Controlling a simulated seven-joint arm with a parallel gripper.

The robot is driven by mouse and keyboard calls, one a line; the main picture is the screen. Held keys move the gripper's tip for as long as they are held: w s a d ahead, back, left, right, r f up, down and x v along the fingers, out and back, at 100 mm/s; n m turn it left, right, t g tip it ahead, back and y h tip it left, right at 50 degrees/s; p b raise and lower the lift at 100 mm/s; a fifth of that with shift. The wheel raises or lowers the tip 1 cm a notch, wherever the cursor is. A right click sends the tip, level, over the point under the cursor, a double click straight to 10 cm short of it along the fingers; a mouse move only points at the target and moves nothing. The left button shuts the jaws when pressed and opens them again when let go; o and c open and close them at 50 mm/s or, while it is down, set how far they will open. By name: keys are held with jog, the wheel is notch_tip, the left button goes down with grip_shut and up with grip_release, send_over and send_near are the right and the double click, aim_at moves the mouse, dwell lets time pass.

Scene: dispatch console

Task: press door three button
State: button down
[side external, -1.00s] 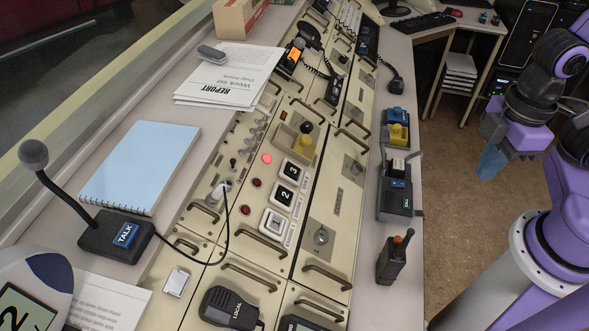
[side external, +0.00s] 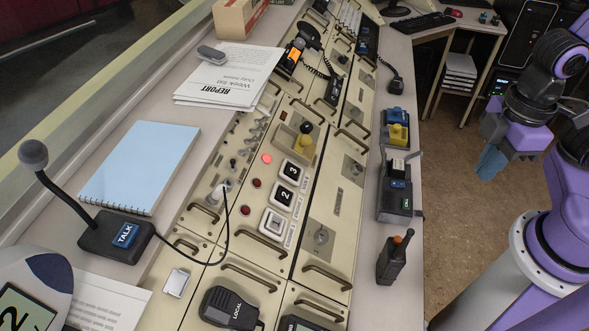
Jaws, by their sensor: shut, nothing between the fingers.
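A lit red lamp (side external: 266,158) is left of button 3, and darker red lamps sit beside the other two. My gripper (side external: 490,162) is at the right, over the floor beyond the console's edge, well apart from the buttons. Its blue fingers point down and are closed with nothing between them.
A yellow-based lever with a black knob (side external: 306,128) stands just above button 3. A walkie-talkie (side external: 394,257), a radio in a charger (side external: 397,190) and a yellow-and-blue device (side external: 397,128) line the right ledge. A gooseneck microphone (side external: 115,233) stands at left.

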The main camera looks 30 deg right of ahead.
jog(key=shift+a, duration=0.1)
dwell(0.8)
jog(key=w+a+f+m+t+y, duration=0.1)
jog(key=w+a+f+m+y, duration=0.3)
jog(key=a, duration=0.6)
jog(key=m+t+y, duration=0.3)
jog(key=m+t, duration=0.4)
jog(key=m, duration=0.2)
send_near(292, 172)
jog(key=s+a+r, duration=0.2)
jog(key=s+r, duration=0.3)
jog(key=s, duration=0.1)
jog(key=w+d+m+t, duration=0.2)
jog(key=w+m+t, duration=0.3)
jog(key=w, duration=0.1)
jog(key=shift+w+d+m+t, duration=0.25)
jog(key=shift+d+m+t, duration=0.05)
jog(key=shift+m, duration=0.1)
jog(key=shift+f, duration=0.15)
jog(key=shift+w+a+f, duration=0.55)
jog(key=shift+a+f, duration=0.05)
jog(key=shift+f, duration=0.65)
jog(key=shift+w+a+f, duration=0.55)
jog(key=shift+w+f, duration=0.05)
jog(key=shift+f, duration=0.6)
jog(key=shift+w+a+f, duration=0.55)
jog(key=shift+a+f, duration=0.05)
jog(key=shift+f, duration=0.75)
